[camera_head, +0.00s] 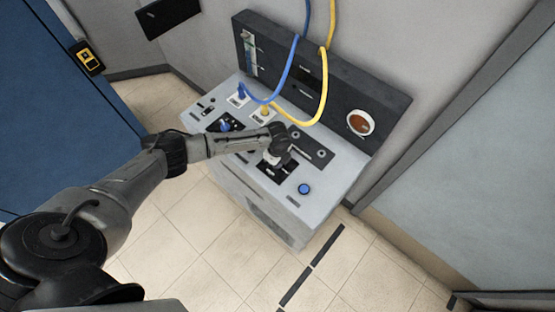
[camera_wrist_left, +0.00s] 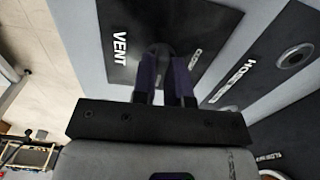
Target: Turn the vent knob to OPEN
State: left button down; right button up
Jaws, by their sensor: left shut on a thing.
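My left gripper (camera_head: 276,158) reaches down from the left onto the sloped top of the grey console (camera_head: 225,175). In the left wrist view, its two fingers (camera_wrist_left: 167,72) are shut on the vent knob, in the middle of a black plate (camera_wrist_left: 125,18) with a white VENT label (camera_wrist_left: 120,45). The knob is mostly hidden between the fingers, so its pointing direction cannot be told. A small white label that seems to read CLOSE (camera_wrist_left: 193,60) lies right of the fingers. An OPEN mark is not visible. My right gripper is not in view.
A blue knob (camera_head: 225,126) and a blue button (camera_head: 304,188) sit on the console. A blue cable (camera_head: 289,70) and a yellow cable (camera_head: 324,75) hang over its back. A blue door (camera_head: 55,120) stands left.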

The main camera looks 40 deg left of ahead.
pick_arm(q)
jog(key=shift+d+m, duration=0.1)
jog(key=shift+m, duration=0.2)
jog(key=c, duration=1.1)
grip_release()
jog(key=shift+c, duration=0.2)
notch_tip(320, 180, up, 14)
jog(key=shift+p, duration=0.4)
jog(key=shift+f, duration=0.1)
